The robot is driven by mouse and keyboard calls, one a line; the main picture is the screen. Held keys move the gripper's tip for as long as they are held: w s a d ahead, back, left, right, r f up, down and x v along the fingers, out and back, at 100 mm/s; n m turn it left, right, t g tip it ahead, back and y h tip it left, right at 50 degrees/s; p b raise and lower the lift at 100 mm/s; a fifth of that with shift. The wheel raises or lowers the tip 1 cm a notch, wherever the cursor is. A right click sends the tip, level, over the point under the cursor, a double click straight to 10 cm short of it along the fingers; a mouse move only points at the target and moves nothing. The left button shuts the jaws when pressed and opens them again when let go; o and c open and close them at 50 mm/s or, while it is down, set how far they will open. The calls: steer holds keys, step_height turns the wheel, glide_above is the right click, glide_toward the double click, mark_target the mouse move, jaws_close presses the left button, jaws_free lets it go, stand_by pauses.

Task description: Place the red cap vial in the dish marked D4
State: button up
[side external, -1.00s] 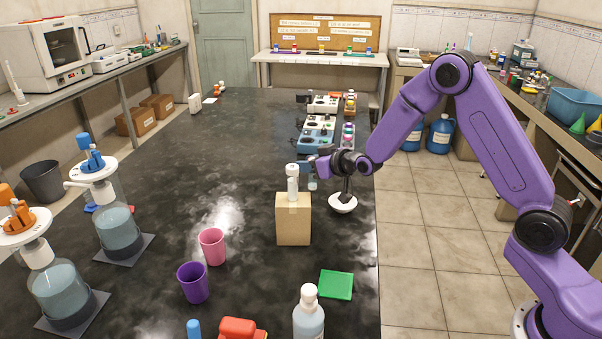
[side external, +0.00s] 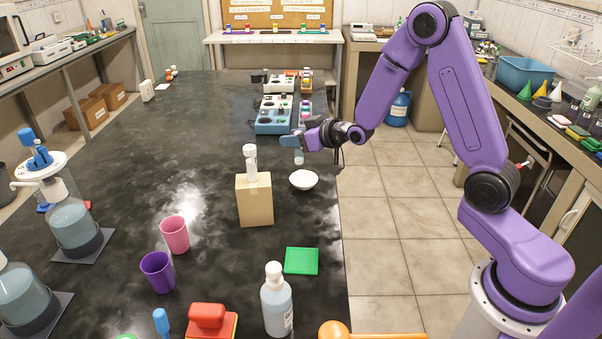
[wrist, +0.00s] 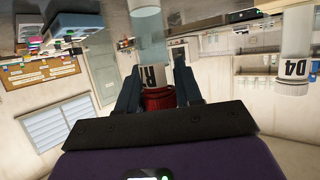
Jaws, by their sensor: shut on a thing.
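My gripper (side external: 297,146) is in the side external view, a little above a white dish (side external: 303,180) on the dark bench. In the wrist view my gripper (wrist: 157,80) is shut on the vial (wrist: 151,42), which has a red cap (wrist: 157,98) and a white label starting with R. The vial's clear body hangs below the fingers in the side view (side external: 299,157), apart from the dish. No mark is readable on the dish.
Pink (side external: 174,235) and purple (side external: 158,271) cups stand left. Devices (side external: 273,121) stand behind.

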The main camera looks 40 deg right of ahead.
steer(key=w+d+f, duration=0.2)
steer(key=d, duration=0.1)
glide_above(300, 183)
steer(key=shift+a+f, duration=0.1)
steer(key=shift+f, duration=3.9)
steer(key=shift+f, duration=0.15)
steer(key=o, duration=1)
